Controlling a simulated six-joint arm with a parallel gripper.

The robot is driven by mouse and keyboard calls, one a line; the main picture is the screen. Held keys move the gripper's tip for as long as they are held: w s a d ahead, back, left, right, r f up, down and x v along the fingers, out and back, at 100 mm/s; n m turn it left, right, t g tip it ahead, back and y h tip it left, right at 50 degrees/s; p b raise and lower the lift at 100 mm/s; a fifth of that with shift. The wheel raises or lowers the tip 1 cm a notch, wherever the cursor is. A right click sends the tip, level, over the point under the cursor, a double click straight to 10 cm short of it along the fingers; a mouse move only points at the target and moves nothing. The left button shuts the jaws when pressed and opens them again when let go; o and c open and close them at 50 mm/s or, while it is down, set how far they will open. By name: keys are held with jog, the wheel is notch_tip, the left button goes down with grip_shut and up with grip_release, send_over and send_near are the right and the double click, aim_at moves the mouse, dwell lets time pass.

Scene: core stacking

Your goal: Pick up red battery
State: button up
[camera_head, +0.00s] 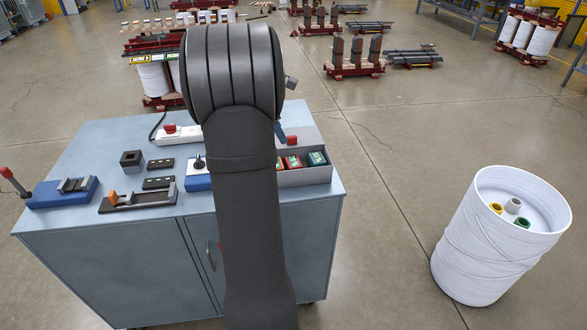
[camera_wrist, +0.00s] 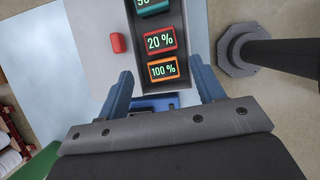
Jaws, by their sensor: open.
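The red battery, marked 20 %, lies in a dark tray between the orange and green ones in the wrist view (camera_wrist: 160,41). It also shows in the head view (camera_head: 293,161). The orange battery (camera_wrist: 162,70), marked 100 %, lies nearest my gripper, and the green battery (camera_wrist: 152,6) is at the top edge, partly cut off. My gripper (camera_wrist: 161,75) is open and empty, its two blue fingers spread wider than the tray's batteries. In the wrist view the red battery appears just beyond the fingertips. In the head view my arm hides most of the gripper.
The grey tray (camera_head: 305,179) sits at the cabinet's right edge. A small red block (camera_wrist: 118,43) is beside it on a pale surface. Several fixtures, including a blue one (camera_head: 62,196), stand on the cabinet top (camera_head: 105,145). A white drum (camera_head: 490,250) stands apart on the right.

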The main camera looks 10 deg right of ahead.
send_over(293, 161)
jog(key=a, duration=0.2)
jog(key=f, duration=0.6)
jog(key=shift+s+f, duration=0.1)
jog(key=shift+s, duration=0.2)
jog(key=shift+a+x, duration=0.2)
jog(key=shift+x, duration=1.15)
jog(key=shift+a+x, duration=0.25)
jog(key=shift+x, duration=1.1)
jog(key=shift+f, duration=0.1)
jog(key=c, duration=0.9)
